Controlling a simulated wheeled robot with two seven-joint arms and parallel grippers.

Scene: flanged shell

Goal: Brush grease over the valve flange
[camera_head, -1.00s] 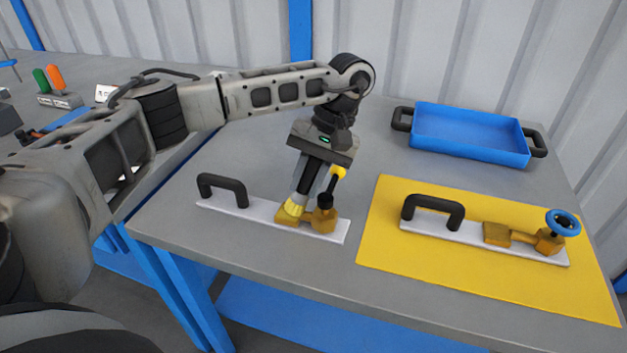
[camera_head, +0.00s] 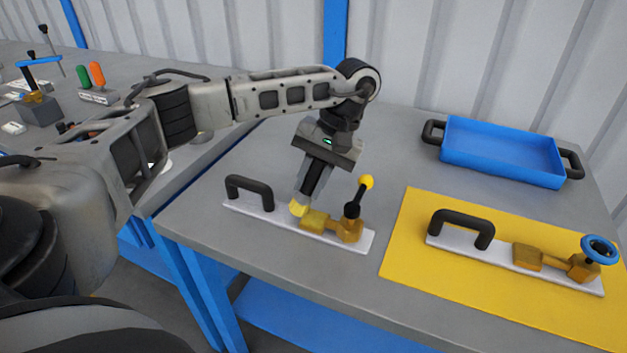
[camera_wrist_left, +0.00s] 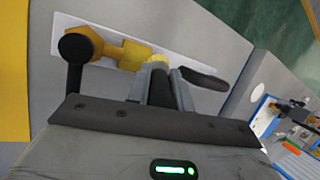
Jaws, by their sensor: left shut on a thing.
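My left gripper (camera_head: 308,190) is shut on a brush with yellow bristles (camera_head: 298,208), pointing down and tilted. The near valve is brass, on a white plate (camera_head: 262,213) with a black handle (camera_head: 249,187). Its square flange (camera_head: 314,221) joins a valve body (camera_head: 349,230) with a black, yellow-knobbed lever (camera_head: 366,182). The bristles are at the flange's left end, beside the black handle; I cannot tell whether they touch. In the left wrist view the bristles (camera_wrist_left: 158,60) show next to the flange (camera_wrist_left: 135,52), partly hidden by the fingers. My right gripper is not in view.
A second valve (camera_head: 584,267) with a blue handwheel lies on a yellow mat (camera_head: 410,268) at the right. A blue tray (camera_head: 500,155) with black handles stands behind. Another bench at the left carries tools, including green and orange handles (camera_head: 90,76). Grey table is clear around the near plate.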

